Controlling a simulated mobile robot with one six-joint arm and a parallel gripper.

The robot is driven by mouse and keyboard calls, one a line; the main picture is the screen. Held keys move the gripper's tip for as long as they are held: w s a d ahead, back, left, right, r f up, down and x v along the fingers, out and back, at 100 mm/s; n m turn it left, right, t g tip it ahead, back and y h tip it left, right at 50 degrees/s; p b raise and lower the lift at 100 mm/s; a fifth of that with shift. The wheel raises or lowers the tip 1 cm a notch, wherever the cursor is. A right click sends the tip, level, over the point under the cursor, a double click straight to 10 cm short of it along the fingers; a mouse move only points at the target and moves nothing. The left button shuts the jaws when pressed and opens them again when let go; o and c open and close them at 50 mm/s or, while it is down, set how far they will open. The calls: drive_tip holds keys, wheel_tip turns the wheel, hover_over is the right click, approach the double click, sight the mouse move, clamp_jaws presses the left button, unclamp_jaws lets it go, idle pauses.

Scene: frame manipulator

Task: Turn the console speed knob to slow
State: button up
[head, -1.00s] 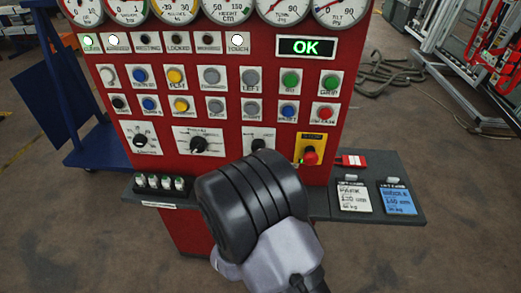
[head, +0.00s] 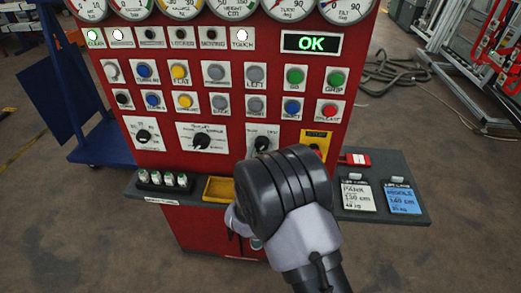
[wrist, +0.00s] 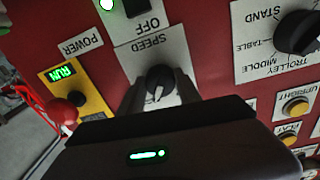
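The speed knob (wrist: 158,78) is a black round knob on a white plate marked SPEED, seen upside down in the wrist view. Its white pointer line points toward the bottom of that picture. The slow and fast marks are not readable; part of the plate is hidden by my gripper. In the head view the knob (head: 262,144) shows just above my dark wrist. My gripper (wrist: 160,82) has its two dark fingers apart, one on each side of the knob. Whether they touch it I cannot tell. In the head view my wrist hides the fingers.
A larger black knob (head: 201,141) sits to the left on the red console (head: 185,232). A yellow RUN panel (head: 316,137) sits to the right. Below are a shelf with small green-topped items (head: 168,179), a yellow tray (head: 218,188) and two cards (head: 358,196).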

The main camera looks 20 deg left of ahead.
clamp_jaws()
drive_tip(key=shift+f+n+b, duration=0.1)
drive_tip(key=shift+n+b, duration=0.25)
drive_tip(key=shift+n, duration=0.05)
drive_tip(key=n+b, duration=0.3)
drive_tip(key=n, duration=0.1)
drive_tip(key=shift+d+n, duration=0.1)
drive_tip(key=shift+n, duration=0.3)
drive_tip(key=n+b, duration=0.1)
drive_tip(key=n, duration=0.3)
drive_tip(key=shift+d+n, duration=0.1)
drive_tip(key=shift+n, duration=0.2)
drive_tip(key=shift+n+y+b, duration=0.35)
drive_tip(key=shift+n+y, duration=0.05)
drive_tip(key=shift+n, duration=1.6)
